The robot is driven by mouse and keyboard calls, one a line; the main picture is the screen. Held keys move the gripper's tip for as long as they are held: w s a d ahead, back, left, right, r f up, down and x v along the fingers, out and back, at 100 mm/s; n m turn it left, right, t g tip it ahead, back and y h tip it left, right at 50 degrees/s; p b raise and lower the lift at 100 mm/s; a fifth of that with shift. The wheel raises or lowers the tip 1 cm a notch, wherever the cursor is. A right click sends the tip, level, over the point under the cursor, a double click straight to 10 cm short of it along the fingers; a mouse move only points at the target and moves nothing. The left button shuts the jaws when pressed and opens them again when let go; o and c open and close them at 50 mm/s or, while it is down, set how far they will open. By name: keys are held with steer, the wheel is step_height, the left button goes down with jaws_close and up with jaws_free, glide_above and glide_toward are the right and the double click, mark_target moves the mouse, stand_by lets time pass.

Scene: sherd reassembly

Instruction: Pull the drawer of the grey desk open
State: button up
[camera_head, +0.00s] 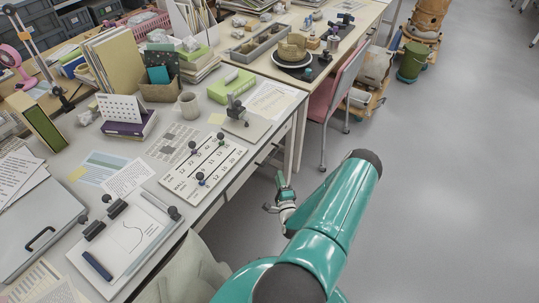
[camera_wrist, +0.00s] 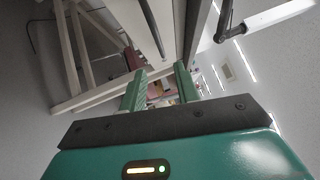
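The grey desk (camera_head: 215,195) runs along the left, its top crowded. Its drawer front (camera_head: 240,181) shows below the top's edge; it looks closed, though it is seen at a steep angle. A thin dark bar (camera_head: 266,157), perhaps a handle, shows along that side. My gripper (camera_head: 280,195) is out over the aisle, to the right of the desk's front and apart from it. In the wrist view my gripper (camera_wrist: 161,84) has its two green fingers apart, with nothing held between them. A dark bar with a bracket (camera_wrist: 227,24) shows at upper right; I cannot tell whether it is the handle.
A number board (camera_head: 203,165) and a drawing board (camera_head: 125,240) lie near the desk's front edge. A pink chair (camera_head: 330,92) stands beyond my gripper by the second table. The floor (camera_head: 440,180) at the right is clear.

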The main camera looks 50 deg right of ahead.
mark_target(273, 155)
steer(key=x, duration=1.2)
steer(key=shift+r, duration=0.1)
jaws_close()
